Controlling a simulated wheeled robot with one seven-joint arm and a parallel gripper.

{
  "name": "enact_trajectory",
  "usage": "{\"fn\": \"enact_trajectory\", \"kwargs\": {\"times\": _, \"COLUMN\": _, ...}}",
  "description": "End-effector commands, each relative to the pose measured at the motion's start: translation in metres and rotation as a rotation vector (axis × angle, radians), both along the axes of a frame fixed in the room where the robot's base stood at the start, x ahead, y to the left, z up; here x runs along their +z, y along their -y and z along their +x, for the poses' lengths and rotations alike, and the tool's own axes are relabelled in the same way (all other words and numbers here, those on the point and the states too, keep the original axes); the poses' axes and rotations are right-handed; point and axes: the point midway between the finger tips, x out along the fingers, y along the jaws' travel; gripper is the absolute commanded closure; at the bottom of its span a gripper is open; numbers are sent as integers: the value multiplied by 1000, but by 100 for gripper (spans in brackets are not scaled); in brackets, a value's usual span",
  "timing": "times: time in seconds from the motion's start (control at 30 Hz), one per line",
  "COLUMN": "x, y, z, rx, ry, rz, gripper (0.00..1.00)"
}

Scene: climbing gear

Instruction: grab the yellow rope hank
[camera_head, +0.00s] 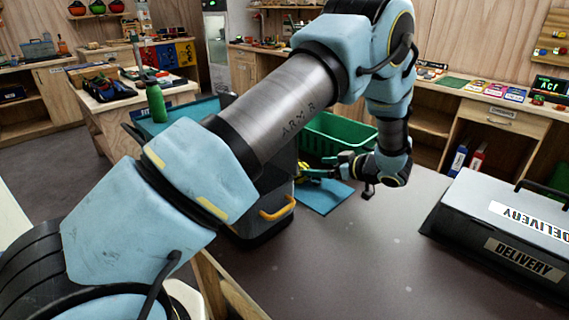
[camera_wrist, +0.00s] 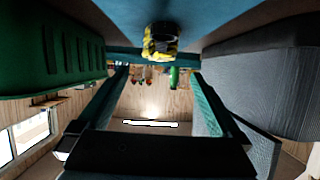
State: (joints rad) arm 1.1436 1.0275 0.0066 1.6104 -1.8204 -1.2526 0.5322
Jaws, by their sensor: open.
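The yellow rope hank (camera_wrist: 158,45), yellow with a black middle, lies on a blue mat (camera_head: 325,199). In the head view only small yellow bits of the hank show, beside my gripper. My gripper (camera_head: 318,172) is low over the mat and points left. In the wrist view, which appears upside down, my gripper (camera_wrist: 160,76) is open, with a teal-lined finger on each side and nothing between them. The hank shows ahead, past the fingertips and roughly midway between them; it looks apart from both.
A green crate (camera_head: 355,133) stands behind the mat. A dark box with an orange handle (camera_head: 278,209) stands left of it. A grey delivery box (camera_head: 478,222) is at the right. The table between them and in front is clear. My arm crosses the head view.

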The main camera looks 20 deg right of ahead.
Motion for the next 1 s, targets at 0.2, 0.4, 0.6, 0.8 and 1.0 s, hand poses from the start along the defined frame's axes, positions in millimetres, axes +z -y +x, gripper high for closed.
{"fn": "enact_trajectory", "kwargs": {"times": 0.2, "x": -11, "y": -15, "z": 27, "rx": 1, "ry": -1, "rz": 2, "gripper": 0}}
{"fn": "enact_trajectory", "kwargs": {"times": 0.4, "x": -18, "y": -23, "z": 44, "rx": -1, "ry": 0, "rz": 3, "gripper": 0}}
{"fn": "enact_trajectory", "kwargs": {"times": 0.6, "x": -30, "y": -35, "z": 67, "rx": 0, "ry": 0, "rz": 1, "gripper": 0}}
{"fn": "enact_trajectory", "kwargs": {"times": 0.8, "x": -36, "y": -38, "z": 73, "rx": -2, "ry": -1, "rz": -1, "gripper": 0}}
{"fn": "enact_trajectory", "kwargs": {"times": 1.0, "x": -36, "y": -38, "z": 72, "rx": -2, "ry": -1, "rz": -1, "gripper": 8}}
